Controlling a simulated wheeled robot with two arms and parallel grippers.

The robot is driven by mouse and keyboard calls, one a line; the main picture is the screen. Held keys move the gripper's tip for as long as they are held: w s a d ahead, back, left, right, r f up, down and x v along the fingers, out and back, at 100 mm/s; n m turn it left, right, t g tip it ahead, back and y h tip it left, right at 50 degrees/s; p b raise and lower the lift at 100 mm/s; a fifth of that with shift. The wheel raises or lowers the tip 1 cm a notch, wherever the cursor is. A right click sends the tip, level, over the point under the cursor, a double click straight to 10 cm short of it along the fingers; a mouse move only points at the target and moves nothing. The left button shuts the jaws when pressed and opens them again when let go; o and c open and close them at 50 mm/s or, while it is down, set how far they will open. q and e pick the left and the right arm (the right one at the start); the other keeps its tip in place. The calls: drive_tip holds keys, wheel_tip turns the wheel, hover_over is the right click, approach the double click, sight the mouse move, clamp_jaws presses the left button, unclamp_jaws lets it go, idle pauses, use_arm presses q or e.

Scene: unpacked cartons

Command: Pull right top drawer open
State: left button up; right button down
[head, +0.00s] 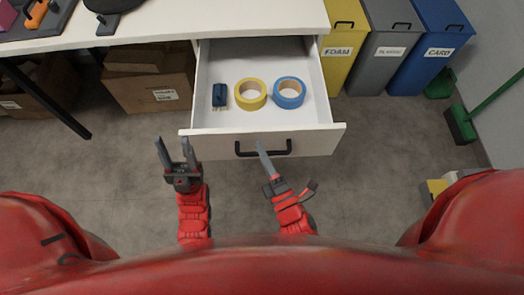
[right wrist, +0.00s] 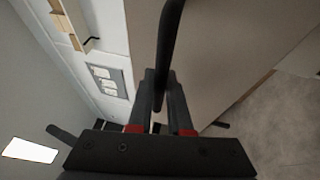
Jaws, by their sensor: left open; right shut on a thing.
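The white drawer (head: 190,133) is pulled out from under the white table. Its black bar handle (head: 283,150) is on the front panel. My right gripper (head: 262,147) is at the middle of the handle. In the right wrist view, the handle (right wrist: 169,38) runs between the fingers of my right gripper (right wrist: 161,75), shut on it. Inside the drawer lie a dark blue object (head: 219,95), a yellow tape roll (head: 241,101) and a blue tape roll (head: 278,99). My left gripper (head: 174,141) is open and empty, left of the drawer front.
Cardboard boxes (head: 140,92) stand under the table (head: 240,18) at left, near a black table leg (head: 45,98). Yellow, grey and blue bins (head: 425,55) stand right of the drawer. A green broom (head: 461,125) is at far right. The grey floor before the drawer is clear.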

drive_tip(key=c, duration=1.1)
unclamp_jaws()
drive_tip(key=b+v, duration=0.2)
drive_tip(key=v, duration=1.5)
drive_tip(key=shift+s+d, duration=0.1)
drive_tip(key=shift+s, duration=0.05)
